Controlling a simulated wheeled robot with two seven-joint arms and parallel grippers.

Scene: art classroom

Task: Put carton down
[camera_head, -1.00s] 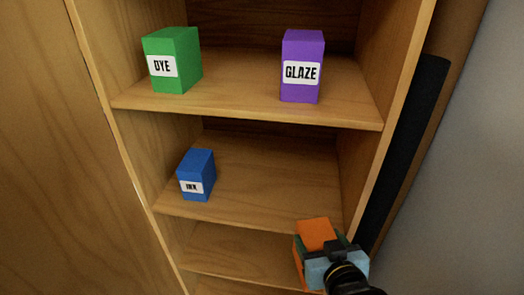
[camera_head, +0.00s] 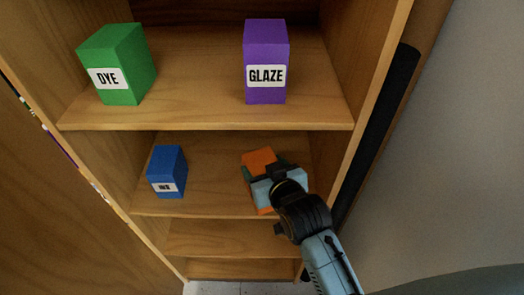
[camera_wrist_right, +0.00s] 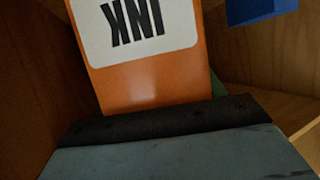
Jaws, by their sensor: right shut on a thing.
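An orange carton (camera_head: 259,158) is held in my right gripper (camera_head: 266,178) at the middle shelf (camera_head: 215,160), on its right side. The gripper and wrist hide much of the carton in the head view. In the right wrist view the orange carton (camera_wrist_right: 150,88) fills the upper middle, with a white label reading INK upside down. I cannot tell whether its base touches the shelf. My left gripper is not in view.
A small blue INK carton (camera_head: 167,172) stands at the left of the same shelf; a blue corner (camera_wrist_right: 258,10) shows in the wrist view. A green DYE carton (camera_head: 117,64) and purple GLAZE carton (camera_head: 266,62) stand above. Shelf space between blue and orange cartons is clear.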

